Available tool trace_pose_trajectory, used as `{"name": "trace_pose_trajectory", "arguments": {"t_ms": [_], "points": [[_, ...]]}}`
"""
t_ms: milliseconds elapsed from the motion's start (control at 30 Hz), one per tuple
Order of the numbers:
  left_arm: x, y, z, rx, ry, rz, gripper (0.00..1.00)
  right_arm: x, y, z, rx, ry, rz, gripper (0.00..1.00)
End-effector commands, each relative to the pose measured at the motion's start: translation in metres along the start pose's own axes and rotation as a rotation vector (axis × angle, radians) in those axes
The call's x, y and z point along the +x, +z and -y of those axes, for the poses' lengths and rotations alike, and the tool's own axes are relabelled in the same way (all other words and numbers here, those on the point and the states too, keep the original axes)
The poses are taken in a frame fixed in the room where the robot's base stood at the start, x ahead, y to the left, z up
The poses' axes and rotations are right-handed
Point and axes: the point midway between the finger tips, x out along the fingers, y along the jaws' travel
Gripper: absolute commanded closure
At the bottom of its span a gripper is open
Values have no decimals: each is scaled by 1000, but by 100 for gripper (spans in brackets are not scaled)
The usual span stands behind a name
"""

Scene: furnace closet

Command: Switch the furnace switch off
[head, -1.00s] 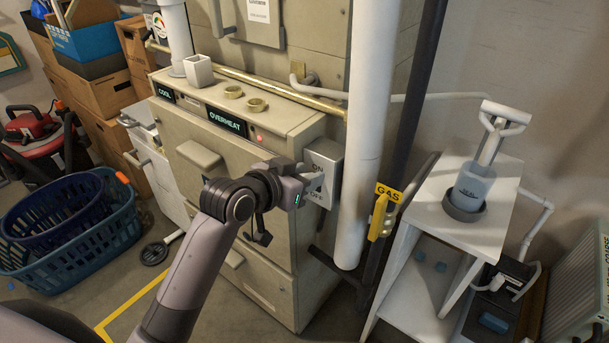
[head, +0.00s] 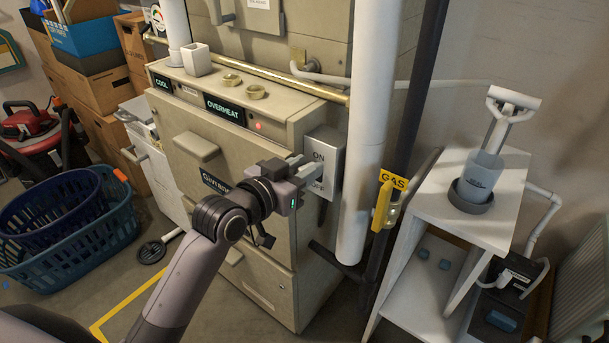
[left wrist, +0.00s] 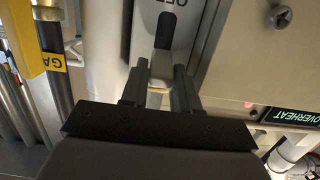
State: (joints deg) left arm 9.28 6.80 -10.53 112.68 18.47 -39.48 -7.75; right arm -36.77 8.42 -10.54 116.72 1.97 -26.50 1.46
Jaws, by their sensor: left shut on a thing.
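The furnace switch is a grey box (head: 338,150) on the furnace's right side, with ON at its top and OFF lower down, partly covered by my gripper. My left gripper (head: 310,170) is at the front of this box, shut on the switch lever. In the left wrist view my left gripper (left wrist: 158,90) has its two dark fingers on either side of the grey lever (left wrist: 160,70). A dark slot and the OFF lettering on the box (left wrist: 146,42) show beyond the lever. The lever's exact tilt is hard to tell. My right gripper is not in view.
The beige furnace (head: 185,130) bears a lit red light beside its OVERHEAT label. A white pipe (head: 366,120) and a dark gas pipe with a yellow handle (head: 382,205) stand close right of the switch. A white stand (head: 428,210) is farther right; blue baskets (head: 90,235) lie left.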

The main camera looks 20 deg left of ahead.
Motion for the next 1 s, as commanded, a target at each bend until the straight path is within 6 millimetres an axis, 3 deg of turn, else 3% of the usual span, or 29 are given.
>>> {"name": "trace_pose_trajectory", "arguments": {"t_ms": [33, 400, 500, 600, 800, 1000], "points": [[0, 13, 0, 2, 0, -40, 100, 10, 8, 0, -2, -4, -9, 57], [0, 30, 0, 2, 1, -360, 100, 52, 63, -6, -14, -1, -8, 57], [1, 33, 0, 1, 2, -442, 100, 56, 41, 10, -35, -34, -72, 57], [2, 37, 0, 0, 1, -519, 100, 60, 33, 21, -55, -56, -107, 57], [4, 41, 0, 0, 1, -651, 100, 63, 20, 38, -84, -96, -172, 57], [6, 42, 0, 0, 1, -747, 100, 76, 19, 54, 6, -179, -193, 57]]}}
